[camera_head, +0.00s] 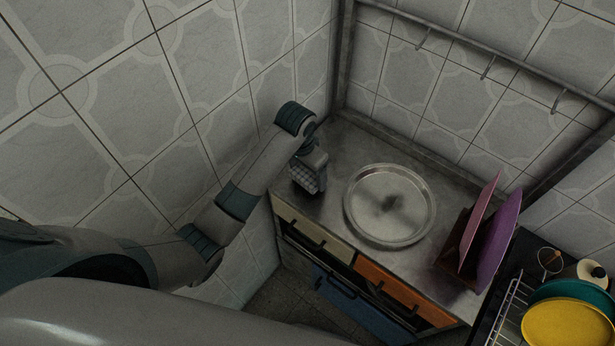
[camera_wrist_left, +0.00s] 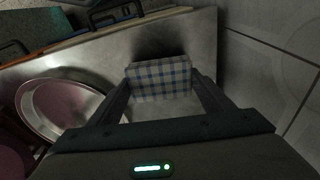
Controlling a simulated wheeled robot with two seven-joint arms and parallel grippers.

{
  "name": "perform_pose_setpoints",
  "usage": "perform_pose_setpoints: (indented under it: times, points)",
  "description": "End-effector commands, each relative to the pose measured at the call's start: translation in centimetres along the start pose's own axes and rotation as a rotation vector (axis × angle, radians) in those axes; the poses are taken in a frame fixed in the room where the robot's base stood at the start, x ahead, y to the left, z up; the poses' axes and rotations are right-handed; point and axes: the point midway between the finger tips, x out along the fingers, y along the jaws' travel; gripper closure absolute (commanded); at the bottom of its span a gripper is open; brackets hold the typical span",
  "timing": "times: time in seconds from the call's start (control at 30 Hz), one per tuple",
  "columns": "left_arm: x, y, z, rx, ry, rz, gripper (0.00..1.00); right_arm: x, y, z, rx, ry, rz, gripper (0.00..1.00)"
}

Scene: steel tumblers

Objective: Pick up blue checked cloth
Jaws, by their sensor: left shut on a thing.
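The blue checked cloth (camera_wrist_left: 160,80) is a folded white and blue block. In the left wrist view it sits between the two fingers of my left gripper (camera_wrist_left: 160,92), which is shut on it. In the head view the cloth (camera_head: 305,177) shows below my left gripper (camera_head: 311,168), at the left end of the steel counter (camera_head: 337,160). The gripper partly hides it there. I cannot tell whether the cloth touches the counter. My right gripper is not in view.
A round steel tray (camera_head: 390,238) lies right of the cloth. A rack with a pink plate (camera_head: 480,215) and a purple plate (camera_head: 497,240) stands further right. A yellow plate (camera_head: 568,325) and a teal plate (camera_head: 570,290) are at the lower right. A tiled wall is close on the left.

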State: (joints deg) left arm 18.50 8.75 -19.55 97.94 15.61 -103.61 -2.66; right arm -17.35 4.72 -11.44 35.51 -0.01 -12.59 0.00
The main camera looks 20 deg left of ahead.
Motion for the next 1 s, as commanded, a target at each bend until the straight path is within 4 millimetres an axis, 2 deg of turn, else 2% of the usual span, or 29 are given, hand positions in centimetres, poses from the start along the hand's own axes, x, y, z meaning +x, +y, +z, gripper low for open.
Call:
perform_pose_setpoints:
  times: [0.1,0.37,0.43,0.7,1.0]
  points:
    - [-1.6,-0.1,-0.4,0.001,0.007,-0.003,0.48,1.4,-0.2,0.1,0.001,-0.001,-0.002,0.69]
    - [-3.9,4.4,-2.1,0.002,0.005,0.001,0.48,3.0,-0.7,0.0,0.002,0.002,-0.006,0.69]
    - [-5.3,5.4,-2.5,0.003,0.001,-0.001,0.48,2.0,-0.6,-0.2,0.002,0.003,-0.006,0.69]
    - [-7.4,9.2,-4.0,0.003,0.001,-0.001,0.48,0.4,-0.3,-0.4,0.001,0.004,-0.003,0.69]
    - [-8.2,11.1,-4.7,0.000,0.000,-0.001,0.48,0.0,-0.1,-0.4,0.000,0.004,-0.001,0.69]
